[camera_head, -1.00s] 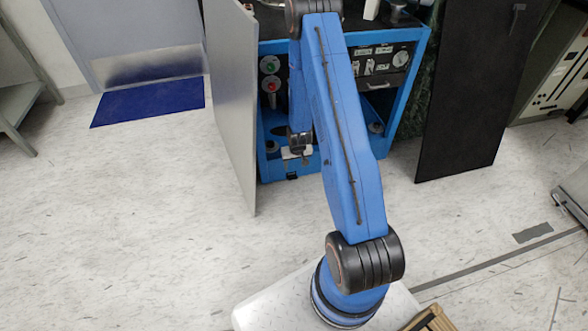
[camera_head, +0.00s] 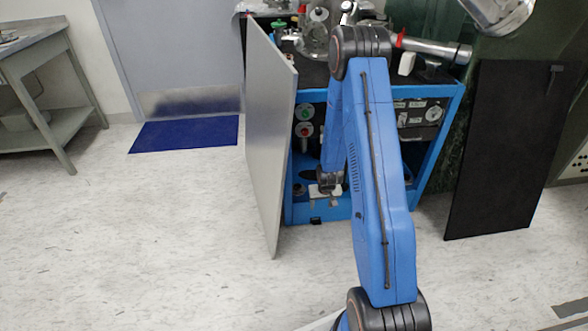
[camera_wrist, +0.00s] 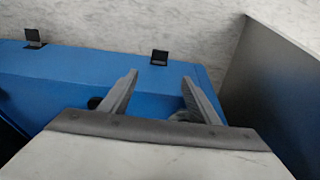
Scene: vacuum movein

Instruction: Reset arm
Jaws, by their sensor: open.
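My blue arm (camera_head: 378,170) stretches up and forward toward the blue vacuum cabinet (camera_head: 440,128), then folds down in front of it. My gripper (camera_wrist: 160,82) is open in the wrist view, its two grey fingers apart with nothing between them. Below the fingers lies a blue cabinet surface (camera_wrist: 75,65) with small black fittings on its edge. In the head view the gripper is small and partly hidden behind my arm, in front of the cabinet's lower part.
A grey door panel (camera_head: 268,140) stands open left of the cabinet. A black panel (camera_head: 505,150) stands to the right. Metal vacuum parts (camera_head: 435,47) sit on top. A workbench (camera_head: 35,70) is far left. The floor (camera_head: 150,235) at left is clear.

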